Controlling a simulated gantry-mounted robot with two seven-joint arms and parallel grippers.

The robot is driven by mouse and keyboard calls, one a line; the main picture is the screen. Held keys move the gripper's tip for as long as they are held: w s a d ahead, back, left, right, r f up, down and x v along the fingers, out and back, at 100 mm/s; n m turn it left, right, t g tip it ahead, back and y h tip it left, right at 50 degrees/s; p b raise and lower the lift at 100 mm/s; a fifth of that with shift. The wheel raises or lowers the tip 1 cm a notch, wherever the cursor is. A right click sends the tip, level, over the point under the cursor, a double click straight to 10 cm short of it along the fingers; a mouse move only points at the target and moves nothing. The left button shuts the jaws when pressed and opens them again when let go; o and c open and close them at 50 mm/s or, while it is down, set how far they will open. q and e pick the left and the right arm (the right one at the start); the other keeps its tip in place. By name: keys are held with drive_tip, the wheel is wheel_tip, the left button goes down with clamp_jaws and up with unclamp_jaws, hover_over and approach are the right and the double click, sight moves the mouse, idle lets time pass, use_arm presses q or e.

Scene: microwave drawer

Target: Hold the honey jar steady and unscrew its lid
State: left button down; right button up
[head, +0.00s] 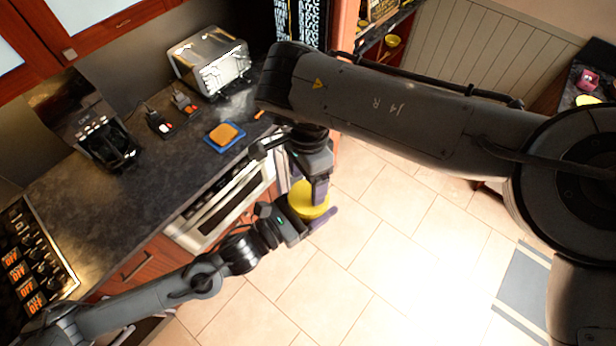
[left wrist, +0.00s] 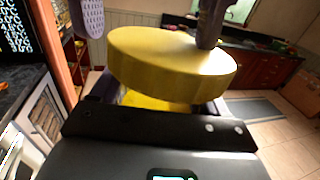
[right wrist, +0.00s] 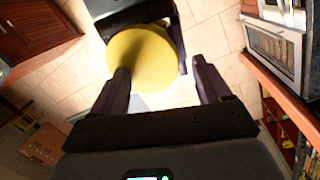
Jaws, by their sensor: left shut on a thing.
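The honey jar has a wide yellow lid (head: 305,201), which also fills the middle of the left wrist view (left wrist: 165,60). A strip of the yellow jar body (left wrist: 155,101) shows beneath the lid. My left gripper (head: 314,222) is shut on the jar body below the lid; the jar is held in the air above the floor. My right gripper (head: 317,190) points down over the lid. In the right wrist view, its fingers (right wrist: 163,85) are spread wide with the lid (right wrist: 145,55) off-centre toward the left finger, which overlaps it. I cannot tell whether that finger touches the lid.
The dark counter (head: 75,195) runs along the left, with a toaster (head: 210,62), a coffee machine (head: 105,140) and a sponge on a blue dish (head: 225,134). The oven front (head: 225,205) is just left of the grippers. Open tiled floor (head: 400,240) lies to the right.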

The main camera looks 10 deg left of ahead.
drive_tip(key=shift+s+f, duration=0.25)
drive_tip(key=shift+s, duration=0.05)
